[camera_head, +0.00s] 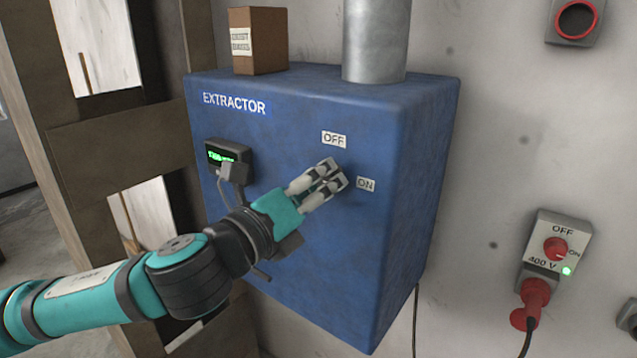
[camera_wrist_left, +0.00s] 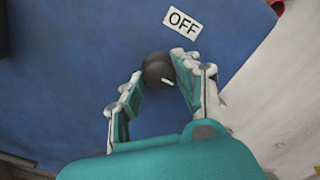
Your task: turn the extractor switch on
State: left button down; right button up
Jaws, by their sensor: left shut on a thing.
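The blue extractor box (camera_head: 300,240) hangs on the wall, with the label EXTRACTOR on its front. An OFF label (camera_head: 334,139) and an ON label (camera_head: 366,184) sit on its front face. My left gripper (camera_head: 331,174) is at the box front between these labels and hides the switch in the head view. In the left wrist view the switch is a dark round knob (camera_wrist_left: 157,69) with a short white mark, below the OFF label (camera_wrist_left: 184,22). The left gripper (camera_wrist_left: 160,78) is shut on the knob, a finger on each side. My right gripper is not in view.
A small display (camera_head: 228,157) with green digits and a cable is left of the gripper. A cardboard box (camera_head: 258,42) and a metal duct (camera_head: 376,40) stand on top. A 400 V switch (camera_head: 555,248) with a red plug is on the wall at right.

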pick_arm(q)
jog(key=shift+f, duration=0.1)
jog(key=c, duration=0.9)
grip_release()
jog(key=shift+c, duration=0.2)
jog(key=shift+s+a, duration=0.15)
jog(key=v, duration=0.7)
